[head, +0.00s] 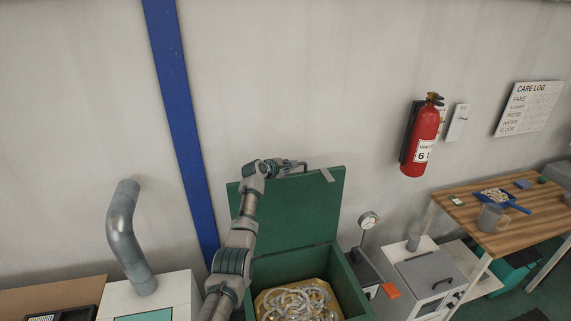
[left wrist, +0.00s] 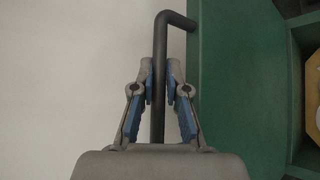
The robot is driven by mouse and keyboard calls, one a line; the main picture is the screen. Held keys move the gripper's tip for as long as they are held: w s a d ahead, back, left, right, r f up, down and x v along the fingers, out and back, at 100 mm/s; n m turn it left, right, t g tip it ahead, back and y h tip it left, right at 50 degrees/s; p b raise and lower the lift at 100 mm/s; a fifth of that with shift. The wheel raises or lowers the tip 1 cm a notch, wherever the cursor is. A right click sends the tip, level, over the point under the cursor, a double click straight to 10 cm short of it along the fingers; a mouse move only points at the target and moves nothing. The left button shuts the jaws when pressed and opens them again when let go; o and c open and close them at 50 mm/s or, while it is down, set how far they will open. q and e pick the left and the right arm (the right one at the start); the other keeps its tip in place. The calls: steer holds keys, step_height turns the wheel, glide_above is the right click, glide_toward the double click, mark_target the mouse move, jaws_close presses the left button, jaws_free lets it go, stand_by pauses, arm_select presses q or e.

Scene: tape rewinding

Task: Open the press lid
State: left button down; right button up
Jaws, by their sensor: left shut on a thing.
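The green press lid (head: 290,212) stands raised, close to upright, at the back of the green press box (head: 349,290). In the left wrist view the lid (left wrist: 237,75) fills the right part. A dark bar handle (left wrist: 174,45) is fixed at the lid's edge. My left gripper (left wrist: 160,88) is shut on this handle, with its blue-padded fingers on both sides of the bar. In the head view my left gripper (head: 290,168) is at the lid's top edge. My right gripper is not in view.
Pale rings (head: 297,303) lie inside the open box. A gauge (head: 369,220) and a grey machine (head: 428,280) stand to its right. A metal pipe (head: 128,240) rises at left. A wooden table (head: 470,213) and a fire extinguisher (head: 421,140) are further right.

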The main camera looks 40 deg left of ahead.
arm_select(q)
steer(key=shift+s+a+f, duration=0.1)
steer(key=shift+a+f, duration=0.05)
steer(key=shift+f, duration=0.35)
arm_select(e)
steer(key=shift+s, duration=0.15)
arm_select(q)
steer(key=shift+s+r, duration=0.1)
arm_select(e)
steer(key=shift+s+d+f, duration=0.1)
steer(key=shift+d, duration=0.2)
arm_select(q)
steer(key=c, duration=1.2)
jaws_free()
steer(key=shift+a, duration=0.35)
steer(key=shift+s+d+r, duration=0.1)
steer(key=shift+s+r, duration=0.15)
steer(key=v, duration=1.1)
steer(key=shift+a, duration=0.2)
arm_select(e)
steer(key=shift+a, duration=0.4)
arm_select(q)
steer(key=shift+d, duration=0.2)
